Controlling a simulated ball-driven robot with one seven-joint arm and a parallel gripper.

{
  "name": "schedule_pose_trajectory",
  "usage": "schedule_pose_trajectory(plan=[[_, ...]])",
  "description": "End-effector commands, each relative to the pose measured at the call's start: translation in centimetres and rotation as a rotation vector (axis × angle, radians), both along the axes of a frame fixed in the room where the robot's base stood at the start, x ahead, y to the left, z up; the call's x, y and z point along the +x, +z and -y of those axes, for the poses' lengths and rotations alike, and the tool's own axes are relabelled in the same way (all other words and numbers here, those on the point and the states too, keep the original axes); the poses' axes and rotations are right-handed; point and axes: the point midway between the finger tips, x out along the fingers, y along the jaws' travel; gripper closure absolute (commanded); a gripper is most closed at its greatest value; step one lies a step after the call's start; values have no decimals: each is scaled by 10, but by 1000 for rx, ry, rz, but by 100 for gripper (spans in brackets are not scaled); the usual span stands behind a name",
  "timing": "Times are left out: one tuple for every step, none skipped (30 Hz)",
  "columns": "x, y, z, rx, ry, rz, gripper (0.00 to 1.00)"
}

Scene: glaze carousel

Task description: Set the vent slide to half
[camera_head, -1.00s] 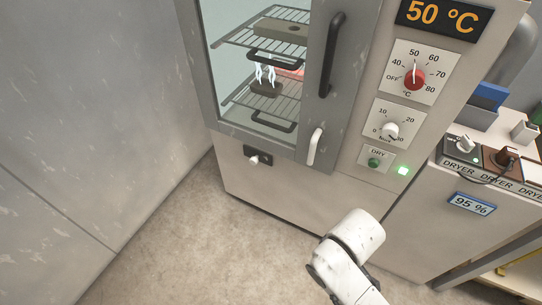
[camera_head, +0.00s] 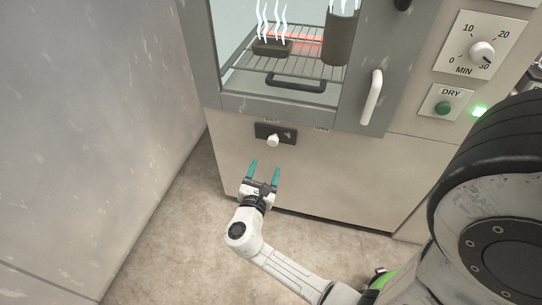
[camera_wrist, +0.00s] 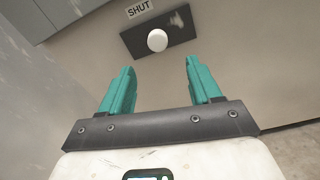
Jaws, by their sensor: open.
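The vent slide (camera_head: 288,134) is a dark plate with a white knob (camera_head: 273,141), low on the kiln front below the glass door. The knob stands about under the SHUT label (camera_head: 272,121); the OPEN label (camera_head: 322,128) is to its right. In the wrist view, the plate (camera_wrist: 132,43) and round knob (camera_wrist: 157,40) show ahead, beyond the fingertips, with the SHUT label (camera_wrist: 139,8) above. My gripper (camera_head: 265,167) is open and empty, its teal fingers pointing at the slide from just below. In the wrist view the fingers (camera_wrist: 160,66) are apart and do not touch the knob.
The door handle (camera_head: 371,97) hangs above and right of the slide. A timer dial (camera_head: 482,52) and green DRY button (camera_head: 443,107) are further right. A grey wall (camera_head: 100,130) stands close on the left. The floor (camera_head: 180,240) below is clear.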

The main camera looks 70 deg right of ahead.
Motion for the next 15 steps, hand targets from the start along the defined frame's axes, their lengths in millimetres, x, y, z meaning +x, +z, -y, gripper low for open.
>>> schedule_pose_trajectory(plan=[[3,-4,1,-13,7,-22,37],[4,-5,2,-18,12,-31,37],[5,-5,4,-22,14,-38,37],[5,-4,6,-23,15,-40,37],[6,-4,9,-24,14,-39,37],[6,-4,15,-24,14,-38,37],[7,-4,19,-24,13,-38,37],[7,-4,24,-24,12,-36,37],[7,-4,31,-23,12,-37,37],[8,-4,37,-24,11,-36,37],[9,-5,42,-23,11,-36,37],[10,-4,50,-24,11,-35,37],[10,-4,56,-23,11,-35,37],[11,-5,61,-23,11,-35,37],[12,-5,68,-23,12,-36,37]])
